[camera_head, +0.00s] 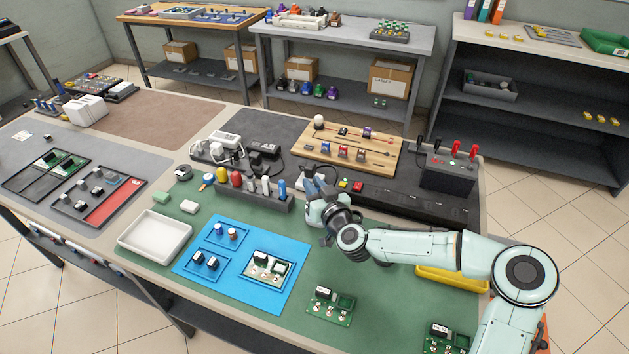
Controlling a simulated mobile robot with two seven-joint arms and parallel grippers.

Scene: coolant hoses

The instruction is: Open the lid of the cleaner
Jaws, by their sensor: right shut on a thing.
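My right gripper (314,186) is over the back part of the green mat (350,262), just beyond the right end of the dark rack. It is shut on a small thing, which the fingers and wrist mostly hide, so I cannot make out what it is. The dark rack (262,200) holds several upright items with red, yellow, white and blue tops. I cannot tell which item is the cleaner or whether its lid is open. My left gripper is not in view.
A blue mat (226,292) with parts trays and a white tray (147,237) are to the left. A green circuit board (330,306) lies in front. A wooden board (388,165) and a dark box with red terminals (447,175) stand behind. The mat's middle is clear.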

